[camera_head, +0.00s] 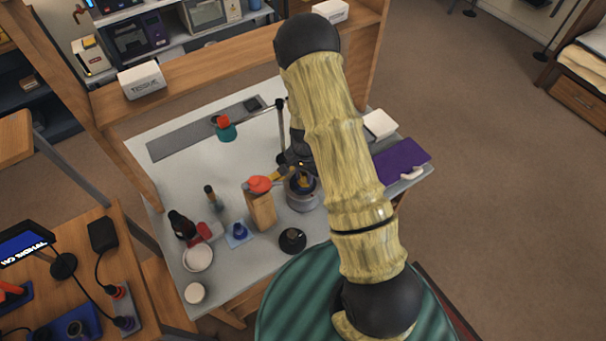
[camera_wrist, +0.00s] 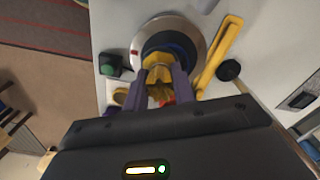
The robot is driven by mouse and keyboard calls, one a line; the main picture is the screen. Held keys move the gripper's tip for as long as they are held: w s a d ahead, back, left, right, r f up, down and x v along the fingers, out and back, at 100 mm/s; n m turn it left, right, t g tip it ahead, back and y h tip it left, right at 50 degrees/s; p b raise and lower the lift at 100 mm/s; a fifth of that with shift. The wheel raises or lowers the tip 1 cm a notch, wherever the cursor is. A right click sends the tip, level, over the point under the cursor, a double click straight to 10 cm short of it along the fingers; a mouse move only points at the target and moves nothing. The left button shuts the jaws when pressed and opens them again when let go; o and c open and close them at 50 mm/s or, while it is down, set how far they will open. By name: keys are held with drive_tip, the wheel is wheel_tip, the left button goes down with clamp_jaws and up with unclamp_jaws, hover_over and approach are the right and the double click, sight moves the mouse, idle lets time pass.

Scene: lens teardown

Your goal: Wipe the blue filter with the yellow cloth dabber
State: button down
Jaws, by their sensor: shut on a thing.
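My gripper (camera_wrist: 163,92) is shut on the yellow cloth dabber (camera_wrist: 159,76), its purple fingers on either side. The dabber points into a round silver holder (camera_wrist: 203,42) and overlaps the dark blue disc, seemingly the blue filter (camera_wrist: 178,43), inside it. I cannot tell whether the dabber touches the filter. In the head view the silver holder (camera_head: 301,205) stands near the table's middle, partly behind my arm. A bit of yellow (camera_head: 304,182) shows over it, and the dark end of my gripper (camera_head: 297,166) is right above.
A yellow bar-like tool (camera_wrist: 219,57) lies beside the holder. A wooden block with a red top (camera_head: 261,207), a blue piece on a light blue pad (camera_head: 239,234), a dark bottle (camera_head: 181,225) and a black round part (camera_head: 292,240) stand nearby. A post (camera_head: 281,128) rises behind.

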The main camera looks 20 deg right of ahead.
drive_tip(key=r, duration=0.1)
drive_tip(key=r+p, duration=0.1)
drive_tip(key=r, duration=0.1)
drive_tip(key=r+p, duration=0.1)
drive_tip(key=shift+w+d+r, duration=0.1)
drive_tip(key=shift+w+r, duration=0.15)
drive_tip(key=shift+w, duration=0.15)
drive_tip(key=shift+d+r+p, duration=0.2)
drive_tip(key=shift+r+p, duration=0.4)
drive_tip(key=shift+r, duration=0.15)
drive_tip(key=shift+s+r, duration=0.15)
drive_tip(key=shift+r, duration=0.25)
drive_tip(key=shift+a+r+p, duration=0.3)
drive_tip(key=shift+r+p, duration=0.1)
drive_tip(key=shift+p, duration=0.1)
drive_tip(key=shift+s+d, duration=0.1)
drive_tip(key=shift+f, duration=0.1)
